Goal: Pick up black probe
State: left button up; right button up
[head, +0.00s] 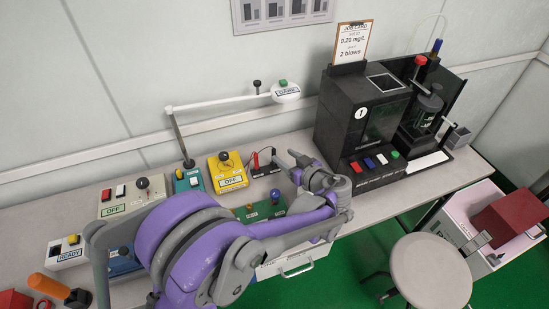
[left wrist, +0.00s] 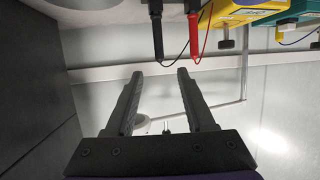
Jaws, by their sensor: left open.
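The black probe (head: 274,157) stands upright in a small dark holder at the back of the bench in the head view, to the right of the red probe (head: 256,160). The black probe (left wrist: 155,28) also shows at the top of the left wrist view, left of the red probe (left wrist: 193,36). My left gripper (head: 288,162) is just right of the black probe in the head view. In the left wrist view the gripper (left wrist: 159,74) is open and empty, its two fingers pointing toward the probes. I see no contact with either probe. My right gripper is not in view.
A yellow tester (head: 228,171) stands left of the probes, with a teal one (head: 188,180) beyond. A tall black machine (head: 365,110) stands close on the right. A green board (head: 262,210) lies in front, partly hidden by my arm. A round stool (head: 430,270) stands before the bench.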

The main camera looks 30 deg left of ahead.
aim_at(275, 151)
pick_arm(q)
jog(key=shift+w+a+f, duration=0.45)
jog(key=shift+a+f, duration=0.3)
jog(key=shift+f, duration=0.05)
jog(key=shift+x, duration=2.95)
grip_shut()
